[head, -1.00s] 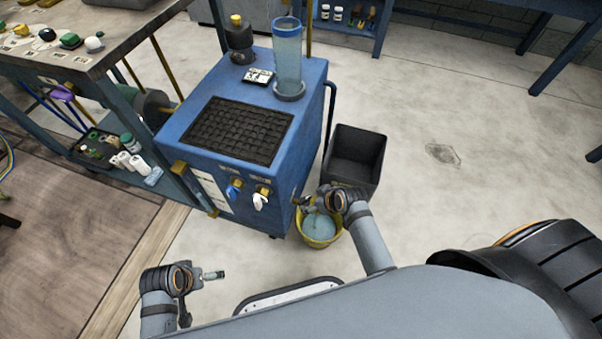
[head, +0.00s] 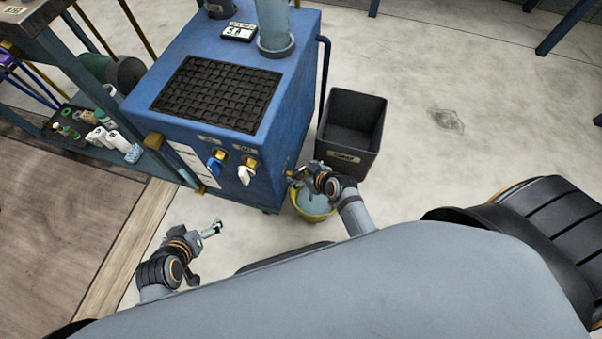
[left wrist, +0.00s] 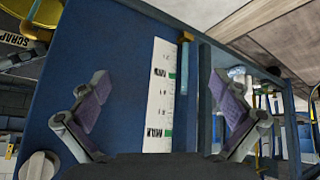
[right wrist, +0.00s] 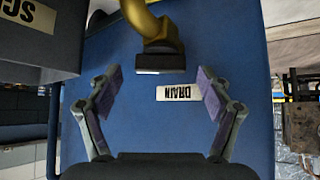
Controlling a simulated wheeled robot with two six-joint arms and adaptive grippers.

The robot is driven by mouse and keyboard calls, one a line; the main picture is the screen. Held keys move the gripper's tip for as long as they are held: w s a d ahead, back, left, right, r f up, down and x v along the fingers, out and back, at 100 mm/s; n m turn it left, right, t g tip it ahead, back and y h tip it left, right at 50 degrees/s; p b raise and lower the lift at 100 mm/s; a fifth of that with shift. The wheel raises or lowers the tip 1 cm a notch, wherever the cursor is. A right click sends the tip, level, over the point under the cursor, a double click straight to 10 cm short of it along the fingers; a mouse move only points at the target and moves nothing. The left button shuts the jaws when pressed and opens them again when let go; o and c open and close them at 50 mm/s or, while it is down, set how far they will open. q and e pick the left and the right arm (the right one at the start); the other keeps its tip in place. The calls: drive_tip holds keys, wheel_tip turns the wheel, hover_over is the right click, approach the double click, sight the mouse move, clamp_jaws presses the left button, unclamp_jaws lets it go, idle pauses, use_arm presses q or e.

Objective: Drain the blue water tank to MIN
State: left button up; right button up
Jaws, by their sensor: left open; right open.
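In the right wrist view, a brass drain tap (right wrist: 160,30) with a dark end (right wrist: 160,63) lies beyond the open fingers of my right gripper (right wrist: 163,95), beside a DRAIN label (right wrist: 180,93). A yellow bucket (head: 314,213) holding water stands below. My left gripper (head: 214,228) is open and empty before the tank's front.
A dark open bin (head: 352,130) stands right of the tank, close to my right arm; its label reads SCRAP in the left wrist view (left wrist: 13,38). A shelf with bottles (head: 90,130) is on the left. The floor at the right is clear.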

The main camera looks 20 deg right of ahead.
drive_tip(key=shift+w+a+f, duration=0.2)
drive_tip(key=shift+w+f, duration=0.15)
drive_tip(key=shift+f, duration=0.05)
use_arm(q)
drive_tip(key=w+r+t, duration=0.1)
drive_tip(key=w+r, duration=0.1)
drive_tip(key=w, duration=0.1)
drive_tip(key=shift+a+r+t, duration=0.1)
drive_tip(key=shift+r+t, duration=0.1)
drive_tip(key=shift+t, duration=0.2)
use_arm(e)
drive_tip(key=shift+c, duration=0.2)
drive_tip(key=c, duration=1.1)
